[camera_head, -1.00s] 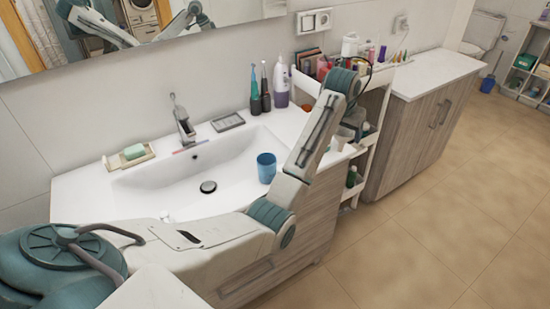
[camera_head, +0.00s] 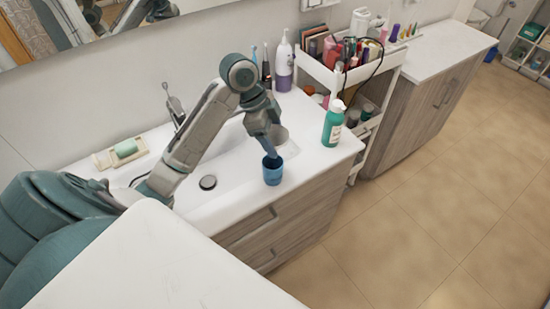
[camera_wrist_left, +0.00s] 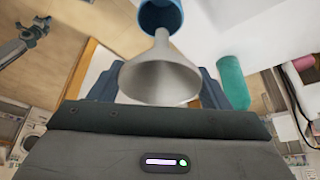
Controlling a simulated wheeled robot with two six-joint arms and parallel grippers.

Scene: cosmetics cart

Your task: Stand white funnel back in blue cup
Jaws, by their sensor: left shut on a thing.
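The blue cup (camera_head: 272,172) stands upright on the white counter near its front edge. It also shows at the top of the left wrist view (camera_wrist_left: 160,16). My left gripper (camera_head: 270,146) is just above the cup, pointing down. In the left wrist view, its fingers (camera_wrist_left: 158,86) are shut on the white funnel (camera_wrist_left: 160,78), one finger at each side of the wide mouth. The funnel's narrow stem points at the cup and overlaps its rim; I cannot tell whether the tip is inside.
A loaded cart (camera_head: 385,75) stands to the right.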

